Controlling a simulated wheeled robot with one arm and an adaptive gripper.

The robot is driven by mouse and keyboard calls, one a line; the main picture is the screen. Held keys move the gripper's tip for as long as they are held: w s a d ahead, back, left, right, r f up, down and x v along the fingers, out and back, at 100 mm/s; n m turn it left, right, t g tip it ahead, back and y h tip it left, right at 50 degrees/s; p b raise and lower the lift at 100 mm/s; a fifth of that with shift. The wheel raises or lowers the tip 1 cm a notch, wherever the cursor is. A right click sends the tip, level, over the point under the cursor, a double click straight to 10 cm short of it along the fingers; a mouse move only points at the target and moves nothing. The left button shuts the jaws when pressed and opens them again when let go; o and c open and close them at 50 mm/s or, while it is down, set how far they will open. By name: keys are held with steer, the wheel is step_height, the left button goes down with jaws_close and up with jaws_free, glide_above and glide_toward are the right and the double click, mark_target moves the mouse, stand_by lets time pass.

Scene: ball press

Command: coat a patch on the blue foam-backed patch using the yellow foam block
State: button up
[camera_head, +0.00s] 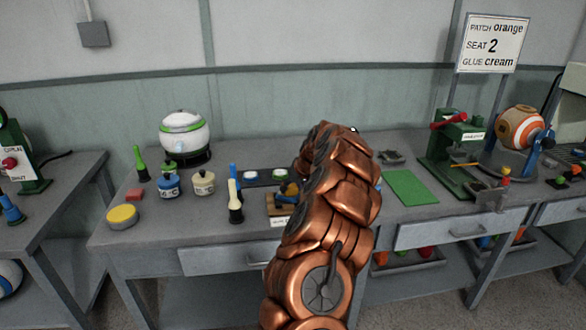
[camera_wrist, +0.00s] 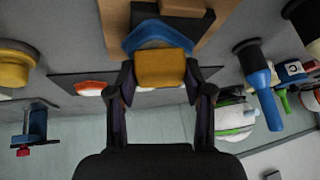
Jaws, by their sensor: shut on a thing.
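My gripper (camera_wrist: 160,80) is shut on the yellow foam block (camera_wrist: 160,68), with a finger at each side of it, in the wrist view. The blue foam-backed patch (camera_wrist: 150,36) lies just beyond the block, which overlaps it in the picture; I cannot tell if they touch. The patch sits at a wooden holder (camera_wrist: 211,30). In the head view the yellow block (camera_head: 291,189) and the blue patch (camera_head: 285,198) show small at the wooden holder (camera_head: 273,209), left of my arm. My arm hides the gripper there.
A blue-handled tool (camera_head: 235,200) stands close left of the holder. A green mat (camera_head: 408,188) and a press (camera_head: 452,160) are to the right. A sign (camera_head: 493,43) reads patch orange, seat 2, glue cream.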

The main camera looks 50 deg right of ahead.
steer(key=shift+w+d+f, duration=0.1)
steer(key=shift+d+f, duration=0.05)
steer(key=shift+d, duration=0.3)
steer(key=shift+w+r, duration=0.1)
steer(key=shift+r, duration=0.2)
step_height(320, 180, up, 2)
steer(key=shift+a+r, duration=0.1)
steer(key=shift+r, duration=2.75)
